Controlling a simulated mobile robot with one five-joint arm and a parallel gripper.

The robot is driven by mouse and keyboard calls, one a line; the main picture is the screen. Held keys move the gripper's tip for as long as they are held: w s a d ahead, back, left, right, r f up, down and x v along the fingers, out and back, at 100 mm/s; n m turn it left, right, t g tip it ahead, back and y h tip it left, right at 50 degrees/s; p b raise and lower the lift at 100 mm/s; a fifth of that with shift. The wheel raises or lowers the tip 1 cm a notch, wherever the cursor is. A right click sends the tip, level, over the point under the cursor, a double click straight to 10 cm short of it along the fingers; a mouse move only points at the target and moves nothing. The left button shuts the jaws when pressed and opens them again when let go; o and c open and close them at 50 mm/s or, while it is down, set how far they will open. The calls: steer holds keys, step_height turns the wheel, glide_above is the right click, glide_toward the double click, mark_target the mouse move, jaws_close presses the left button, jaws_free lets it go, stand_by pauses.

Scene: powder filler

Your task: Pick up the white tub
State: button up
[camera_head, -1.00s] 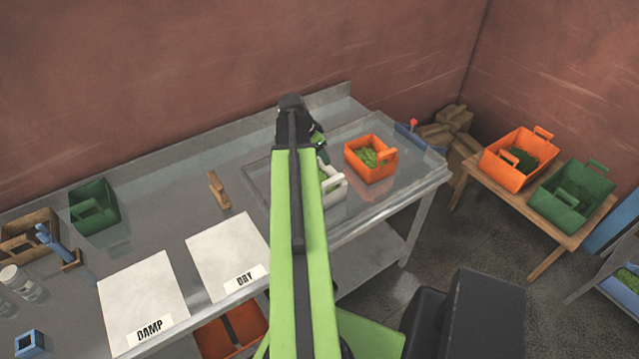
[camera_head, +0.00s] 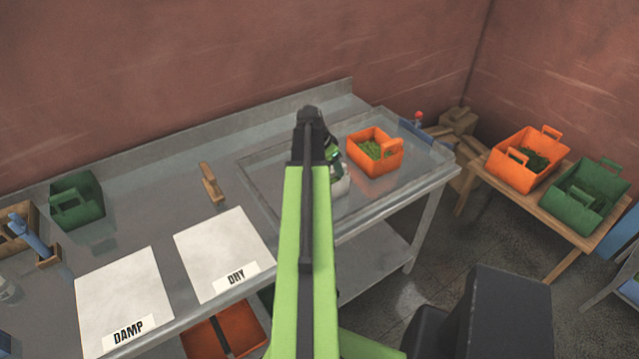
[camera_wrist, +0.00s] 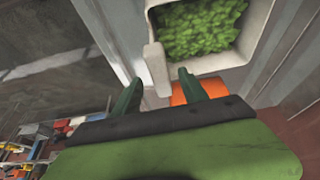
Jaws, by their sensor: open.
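The white tub (camera_wrist: 262,45) fills the top of the wrist view, with green leafy-looking contents in it. Its upright handle (camera_wrist: 157,72) stands at the near left side of the tub. My gripper (camera_wrist: 160,83) is open, with one green finger on each side of the handle's lower end. I cannot tell whether the fingers touch it. In the head view the white tub (camera_head: 341,187) shows only in part beside my arm, with my gripper (camera_head: 334,156) over it and hiding most of it.
An orange tub (camera_head: 386,160) with green contents stands just right on the clear tray (camera_head: 408,183). Left lie a wooden-handled tool (camera_head: 211,183) and mats marked DRY (camera_head: 222,249) and DAMP (camera_head: 122,297). A green tub (camera_head: 77,207) is further left.

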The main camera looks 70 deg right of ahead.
steer(key=b+x, duration=0.1)
steer(key=x, duration=0.2)
steer(key=shift+a, duration=0.1)
steer(key=shift+r, duration=0.25)
steer(key=shift+f, duration=0.3)
jaws_close()
stand_by(0.3)
stand_by(1.1)
